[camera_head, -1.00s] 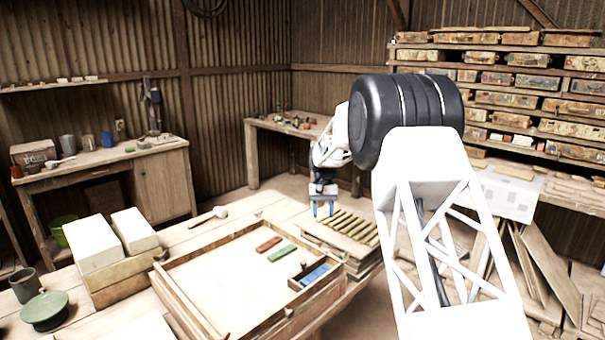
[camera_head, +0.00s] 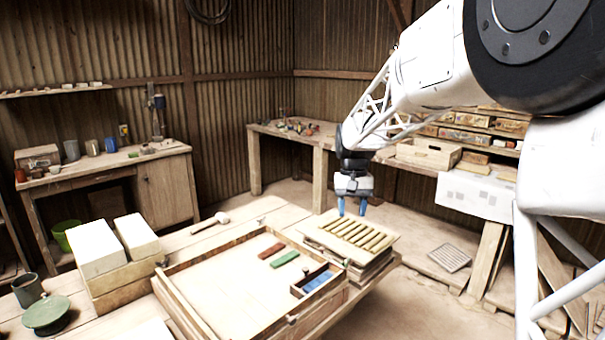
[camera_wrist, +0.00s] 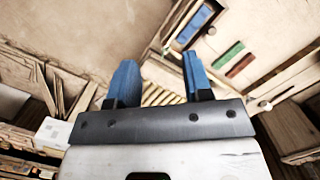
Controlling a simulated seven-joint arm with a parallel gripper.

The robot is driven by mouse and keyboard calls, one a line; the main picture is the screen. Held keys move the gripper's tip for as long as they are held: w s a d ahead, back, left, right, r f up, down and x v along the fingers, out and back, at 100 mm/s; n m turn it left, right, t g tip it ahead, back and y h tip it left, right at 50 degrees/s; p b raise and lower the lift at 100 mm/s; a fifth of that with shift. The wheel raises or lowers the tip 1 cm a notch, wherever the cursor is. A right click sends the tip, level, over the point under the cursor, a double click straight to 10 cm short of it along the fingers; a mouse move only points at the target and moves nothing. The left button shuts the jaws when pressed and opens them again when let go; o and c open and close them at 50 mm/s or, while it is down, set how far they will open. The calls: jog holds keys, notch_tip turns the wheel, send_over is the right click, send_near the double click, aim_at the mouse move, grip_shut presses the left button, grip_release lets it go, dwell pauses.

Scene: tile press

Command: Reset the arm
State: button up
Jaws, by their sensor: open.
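My gripper (camera_head: 351,207) hangs with its blue fingers pointing down above the slatted board (camera_head: 350,236) at the far right end of the workbench. In the wrist view my gripper (camera_wrist: 158,80) shows two blue fingers spread apart with nothing between them. A wooden tray (camera_head: 215,290) lies on the bench in front of it. On the tray are a red tile (camera_head: 270,251), a green tile (camera_head: 284,259) and a small box (camera_head: 333,281) with blue tiles. The red tile (camera_wrist: 239,66) and green tile (camera_wrist: 228,55) also show in the wrist view.
Two pale blocks (camera_head: 96,248) on wooden bases stand left of the tray. A mallet (camera_head: 210,222) lies behind it. A green lidded pot (camera_head: 46,314) and a dark mug (camera_head: 27,290) stand at the front left. Side benches (camera_head: 280,132) line the walls.

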jog(key=s+d+r+t, duration=0.1)
jog(key=s+d+r, duration=0.1)
jog(key=s, duration=0.9)
jog(key=s+d+r+t, duration=0.1)
jog(key=s+d+r, duration=0.1)
jog(key=s, duration=0.9)
jog(key=s+f+t, duration=0.1)
jog(key=s+f, duration=0.2)
jog(key=s, duration=0.7)
jog(key=s+d+f+t, duration=0.1)
jog(key=s+f, duration=0.2)
jog(key=s, duration=0.7)
jog(key=shift+s+d+f, duration=0.15)
jog(key=shift+s+f, duration=0.05)
jog(key=shift+s, duration=0.1)
